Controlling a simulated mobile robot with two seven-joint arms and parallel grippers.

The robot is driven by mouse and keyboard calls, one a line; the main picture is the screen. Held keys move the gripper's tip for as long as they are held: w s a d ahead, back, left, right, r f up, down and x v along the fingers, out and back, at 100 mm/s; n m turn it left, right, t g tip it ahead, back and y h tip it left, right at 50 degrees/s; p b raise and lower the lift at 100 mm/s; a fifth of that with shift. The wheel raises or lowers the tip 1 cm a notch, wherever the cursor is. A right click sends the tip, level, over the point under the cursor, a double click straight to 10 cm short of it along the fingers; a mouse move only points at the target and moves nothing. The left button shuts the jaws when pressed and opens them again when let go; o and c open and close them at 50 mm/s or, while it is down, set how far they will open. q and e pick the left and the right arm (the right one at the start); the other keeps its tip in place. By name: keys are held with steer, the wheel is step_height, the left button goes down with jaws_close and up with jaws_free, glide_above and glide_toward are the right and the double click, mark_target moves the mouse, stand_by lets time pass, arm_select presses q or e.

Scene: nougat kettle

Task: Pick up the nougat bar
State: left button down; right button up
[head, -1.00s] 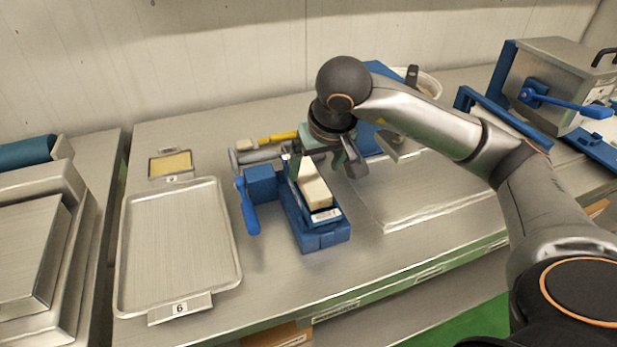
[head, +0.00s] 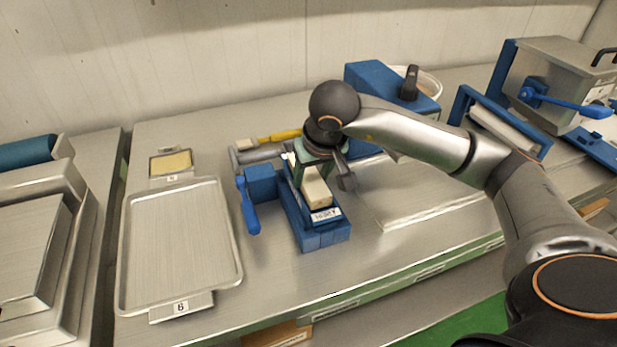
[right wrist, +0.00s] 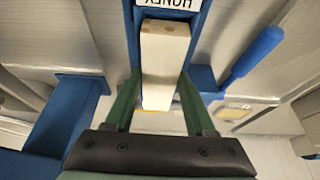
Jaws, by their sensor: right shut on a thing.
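The nougat bar (head: 317,193) is a cream-coloured block lying in the blue holder (head: 327,235) with a white label at its near end. My right gripper (head: 309,172) is down over the far part of the bar. In the right wrist view the bar (right wrist: 164,50) lies between the two green fingers of the right gripper (right wrist: 160,85), which are shut on it. The bar still appears to rest in the holder. The fingers hide part of its sides. My left gripper is not in view.
An empty metal tray (head: 130,245) labelled 6 lies to the left. A blue lever (head: 249,207) stands at the holder's left side. A yellow-handled tool (head: 275,139) lies behind. A flat sheet (head: 420,205) lies to the right. A blue-framed metal box (head: 562,75) stands far right.

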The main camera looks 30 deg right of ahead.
jaws_close()
steer(key=shift+r, duration=0.2)
